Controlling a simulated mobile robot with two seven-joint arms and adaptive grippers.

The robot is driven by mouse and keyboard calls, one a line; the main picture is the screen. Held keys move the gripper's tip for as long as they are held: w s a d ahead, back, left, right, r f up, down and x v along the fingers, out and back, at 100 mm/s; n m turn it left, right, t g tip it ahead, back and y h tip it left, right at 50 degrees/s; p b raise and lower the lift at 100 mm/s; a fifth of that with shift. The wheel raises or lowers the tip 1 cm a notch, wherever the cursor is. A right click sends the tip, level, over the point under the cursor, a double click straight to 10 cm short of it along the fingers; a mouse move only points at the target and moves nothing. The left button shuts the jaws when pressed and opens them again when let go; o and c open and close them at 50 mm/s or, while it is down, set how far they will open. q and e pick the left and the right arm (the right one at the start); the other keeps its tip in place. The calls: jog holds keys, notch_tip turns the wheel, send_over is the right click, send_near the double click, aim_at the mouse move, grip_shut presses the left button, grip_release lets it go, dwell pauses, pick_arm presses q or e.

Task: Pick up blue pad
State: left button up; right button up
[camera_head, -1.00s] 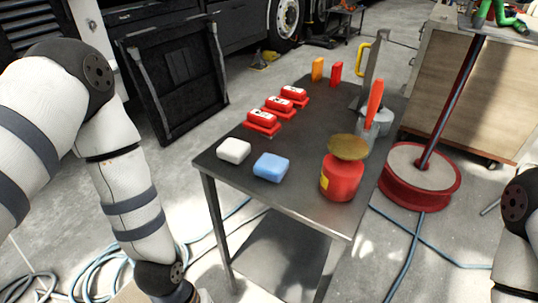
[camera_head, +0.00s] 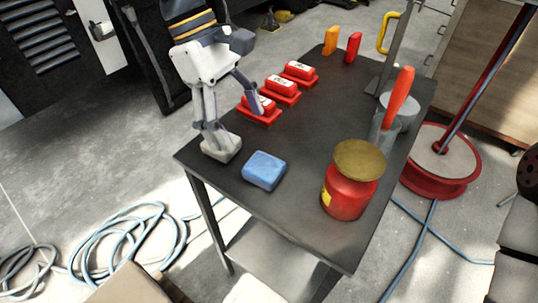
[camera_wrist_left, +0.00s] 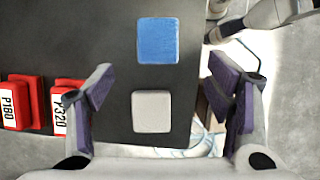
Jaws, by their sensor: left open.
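The blue pad (camera_head: 264,171) lies flat near the front edge of the dark table (camera_head: 310,125). In the left wrist view the blue pad (camera_wrist_left: 158,40) is at the top, beyond the white pad (camera_wrist_left: 151,111). The white pad (camera_head: 222,148) lies left of the blue one in the head view, partly covered by a finger. My left gripper (camera_head: 236,122) is open and empty, its fingers pointing down above the white pad's area. In the wrist view its fingers (camera_wrist_left: 160,75) are spread either side of the pads.
Red blocks with white labels (camera_head: 282,90) stand in a row behind the pads. A red can with a yellowish lid (camera_head: 350,180) stands right of the blue pad. A red-handled tool (camera_head: 398,95) stands behind it. Blue hose (camera_head: 125,240) lies on the floor.

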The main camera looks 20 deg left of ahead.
aim_at(262, 164)
pick_arm(q)
jog(key=x, duration=0.6)
jog(key=b+x, duration=0.1)
jog(key=x, duration=0.2)
jog(key=shift+d, duration=0.45)
jog(key=shift+w+r, duration=0.1)
pick_arm(e)
jog(key=shift+s+f+g, duration=0.3)
jog(key=shift+s+f, duration=0.6)
jog(key=shift+s, duration=0.2)
pick_arm(q)
jog(key=c, duration=1.1)
notch_tip(262, 164, up, 3)
jog(key=shift+w+r, duration=0.1)
jog(key=shift+r, duration=0.1)
jog(key=s+d+r+p, duration=0.1)
jog(key=s+r, duration=0.2)
jog(key=s, duration=0.1)
jog(key=s+d+r+p, duration=0.1)
jog(key=s+r, duration=0.2)
jog(key=s, duration=0.2)
jog(key=s+d+r+p, duration=0.1)
jog(key=s+r, duration=0.2)
jog(key=s, duration=0.2)
jog(key=shift+r, duration=0.3)
pick_arm(e)
jog(key=w+r+t, duration=0.2)
jog(key=w+r, duration=0.2)
jog(key=w, duration=0.1)
jog(key=shift+r, duration=0.3)
